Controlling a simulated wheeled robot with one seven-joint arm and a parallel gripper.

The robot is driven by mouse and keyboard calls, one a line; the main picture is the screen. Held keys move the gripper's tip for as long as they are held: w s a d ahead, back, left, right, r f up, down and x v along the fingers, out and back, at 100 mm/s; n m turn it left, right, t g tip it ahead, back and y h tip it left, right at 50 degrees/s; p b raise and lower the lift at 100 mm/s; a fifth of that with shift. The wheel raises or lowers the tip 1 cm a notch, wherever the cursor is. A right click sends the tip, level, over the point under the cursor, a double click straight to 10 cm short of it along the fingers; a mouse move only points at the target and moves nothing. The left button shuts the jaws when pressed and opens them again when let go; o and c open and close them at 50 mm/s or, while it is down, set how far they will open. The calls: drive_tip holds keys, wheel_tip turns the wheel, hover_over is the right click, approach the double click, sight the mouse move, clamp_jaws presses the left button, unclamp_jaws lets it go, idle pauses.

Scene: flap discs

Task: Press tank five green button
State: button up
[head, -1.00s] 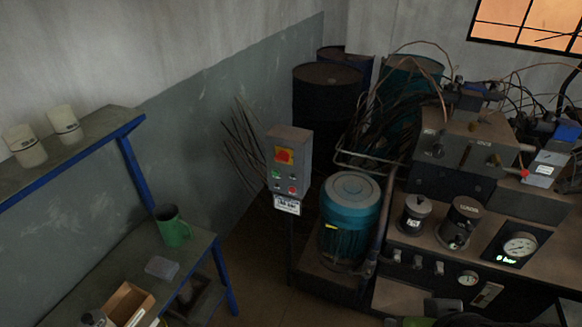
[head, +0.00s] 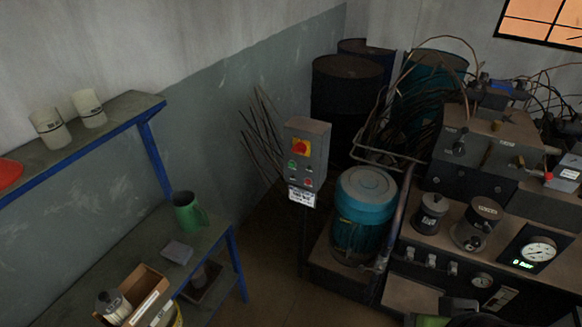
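A grey control box (head: 307,153) stands on a post in the middle of the head view. It has a red knob on a yellow plate (head: 300,147) at its top. Below are small green buttons (head: 293,164) on the left side and red ones (head: 307,182) on the right. A white label (head: 301,197) hangs under the box; its text is too small to read, so I cannot tell if it says tank five. My gripper is not in view.
A teal motor (head: 364,205) stands right of the box, beside a machine with gauges (head: 539,250). A blue-framed shelf bench (head: 240,262) with a green mug (head: 188,212) and an open carton (head: 150,288) is at left. Dark drums (head: 345,100) stand behind. Some floor shows between bench and motor.

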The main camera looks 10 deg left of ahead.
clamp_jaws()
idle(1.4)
